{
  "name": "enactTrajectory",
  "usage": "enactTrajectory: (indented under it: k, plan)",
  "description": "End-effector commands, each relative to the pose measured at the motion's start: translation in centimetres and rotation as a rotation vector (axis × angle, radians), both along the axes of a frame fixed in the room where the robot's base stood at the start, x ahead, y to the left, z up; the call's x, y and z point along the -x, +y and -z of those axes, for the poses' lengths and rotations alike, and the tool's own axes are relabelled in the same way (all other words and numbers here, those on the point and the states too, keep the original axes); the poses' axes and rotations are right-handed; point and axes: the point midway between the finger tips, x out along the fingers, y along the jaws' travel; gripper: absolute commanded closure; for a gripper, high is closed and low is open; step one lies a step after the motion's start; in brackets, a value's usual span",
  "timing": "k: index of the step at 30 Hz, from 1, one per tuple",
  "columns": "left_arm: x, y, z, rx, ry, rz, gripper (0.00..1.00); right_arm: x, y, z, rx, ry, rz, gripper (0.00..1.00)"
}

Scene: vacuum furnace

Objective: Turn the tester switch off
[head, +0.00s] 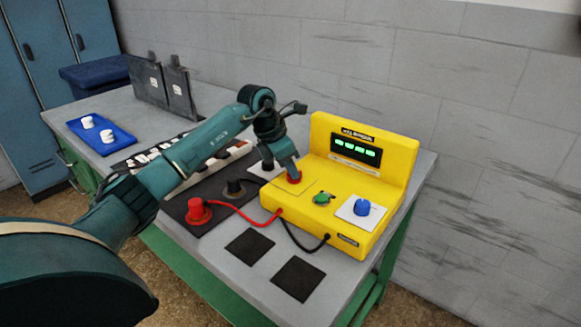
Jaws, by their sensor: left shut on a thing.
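The yellow tester (391,161) stands at the right end of the table, its display (356,149) lit with green characters. A red knob (294,179) sits at the left of its top face, a green switch-like part (323,198) in the middle, and a blue knob (362,207) on a white plate at the right. My left gripper (290,173) reaches down from above and is shut on the red knob, partly hiding it. I cannot tell from markings which control is the switch. My right gripper is not in view.
A red plug (198,211) and a black plug (235,188) stand on a dark mat left of the tester; red and black leads run to its front. Two dark squares (298,279) lie in front. A blue tray (88,141) with white parts is at the far left.

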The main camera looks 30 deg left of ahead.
Motion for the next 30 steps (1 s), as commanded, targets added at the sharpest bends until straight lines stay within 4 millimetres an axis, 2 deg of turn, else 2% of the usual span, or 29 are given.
enactTrajectory:
  k: [8, 14, 30]
  plan:
    - [0.02, 0.01, -0.06, 0.000, 0.000, -0.017, 1.00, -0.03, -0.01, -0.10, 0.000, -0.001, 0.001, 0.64]
    - [0.07, -0.03, -0.12, -0.002, 0.000, -0.094, 1.00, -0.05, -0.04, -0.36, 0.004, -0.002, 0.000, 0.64]
    - [0.15, -0.54, -0.09, -0.001, -0.002, -0.562, 1.00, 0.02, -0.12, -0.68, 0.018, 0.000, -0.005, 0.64]
